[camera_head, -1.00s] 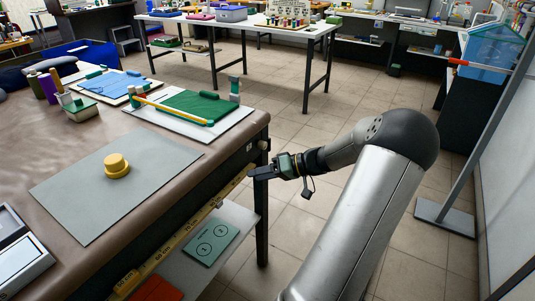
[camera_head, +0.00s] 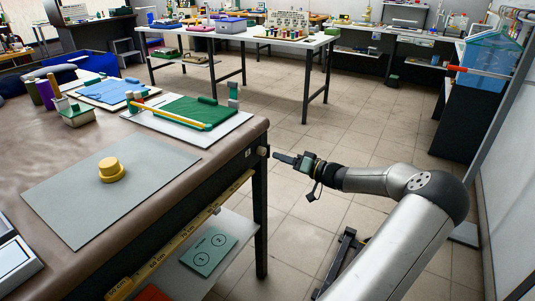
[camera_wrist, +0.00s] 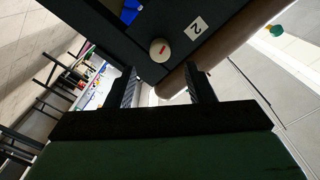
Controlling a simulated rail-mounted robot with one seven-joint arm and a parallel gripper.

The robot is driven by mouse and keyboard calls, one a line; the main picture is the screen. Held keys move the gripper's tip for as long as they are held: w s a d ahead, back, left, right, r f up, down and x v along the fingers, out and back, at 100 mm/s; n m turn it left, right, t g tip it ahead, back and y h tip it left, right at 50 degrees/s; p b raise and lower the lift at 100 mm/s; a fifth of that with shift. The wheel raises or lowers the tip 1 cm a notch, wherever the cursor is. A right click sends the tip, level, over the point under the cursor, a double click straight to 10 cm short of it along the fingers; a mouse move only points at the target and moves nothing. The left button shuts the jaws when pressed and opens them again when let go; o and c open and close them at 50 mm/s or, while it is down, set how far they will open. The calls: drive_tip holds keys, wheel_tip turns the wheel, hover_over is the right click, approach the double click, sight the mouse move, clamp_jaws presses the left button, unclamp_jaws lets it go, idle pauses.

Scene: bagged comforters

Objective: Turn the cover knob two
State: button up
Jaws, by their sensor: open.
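The cover knob (camera_head: 262,151) is a small round pale knob on the end face of the brown-topped table, near its right corner. In the wrist view the knob (camera_wrist: 159,49) faces me with a short red mark on it, beside a white label reading 2 (camera_wrist: 197,28). My gripper (camera_head: 277,156) is just right of the knob, at about its height, pointing at it. In the wrist view my gripper (camera_wrist: 162,82) is open and empty. The knob shows beyond the gap between its two dark fingers, apart from them.
A yellow ruler strip (camera_head: 185,232) runs along the table's side. Open tiled floor (camera_head: 330,120) lies right of the table.

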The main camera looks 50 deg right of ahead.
sight(265, 153)
drive_tip(key=w, duration=0.6)
drive_tip(key=shift+w+a, duration=0.2)
drive_tip(key=shift+a, duration=0.2)
drive_tip(key=shift+c, duration=0.3)
drive_tip(key=c, duration=0.9)
